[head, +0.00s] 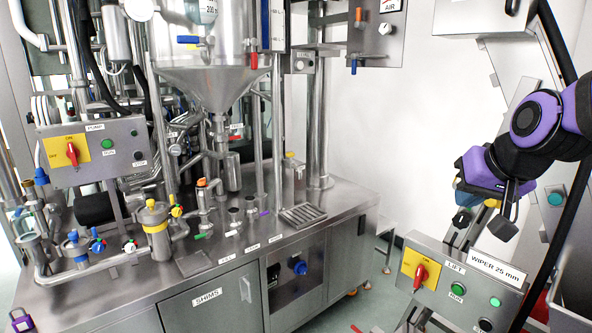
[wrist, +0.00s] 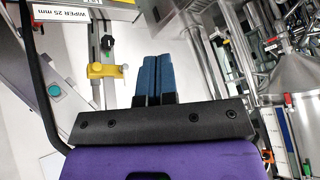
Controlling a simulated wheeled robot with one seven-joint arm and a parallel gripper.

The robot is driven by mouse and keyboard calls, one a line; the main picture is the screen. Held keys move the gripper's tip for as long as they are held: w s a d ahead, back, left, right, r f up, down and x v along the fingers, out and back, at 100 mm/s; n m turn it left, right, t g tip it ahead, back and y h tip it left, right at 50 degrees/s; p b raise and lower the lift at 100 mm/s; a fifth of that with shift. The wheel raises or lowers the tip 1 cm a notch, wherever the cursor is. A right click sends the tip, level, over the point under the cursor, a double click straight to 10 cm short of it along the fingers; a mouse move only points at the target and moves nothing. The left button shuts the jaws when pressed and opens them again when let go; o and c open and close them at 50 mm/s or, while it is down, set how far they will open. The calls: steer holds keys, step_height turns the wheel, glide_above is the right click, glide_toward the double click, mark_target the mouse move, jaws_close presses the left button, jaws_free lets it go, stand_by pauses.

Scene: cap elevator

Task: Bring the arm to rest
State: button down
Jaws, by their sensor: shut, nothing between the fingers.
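My gripper (head: 478,178) is at the right of the head view, purple and black, held in the air above the LIFT control box (head: 457,281). The arm comes in from the right edge. In the wrist view, the two blue fingers of my gripper (wrist: 153,78) are side by side and shut, with nothing held between them. The fingertips are mostly hidden in the head view by the gripper body.
A WIPER 25 mm label (head: 496,272) is near the LIFT box. A steel machine bench (head: 226,289) with a hopper (head: 207,80), valves and a PUMP box (head: 97,151) fills the left and centre. A yellow clamp (wrist: 108,70) on a rod shows left of the fingers. Floor shows between bench and LIFT box.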

steer(key=s+d+r+n+g+h, duration=0.1)
steer(key=s+n+g, duration=0.1)
steer(key=s, duration=1.4)
steer(key=shift+d+r, duration=0.15)
steer(key=shift+r, duration=0.25)
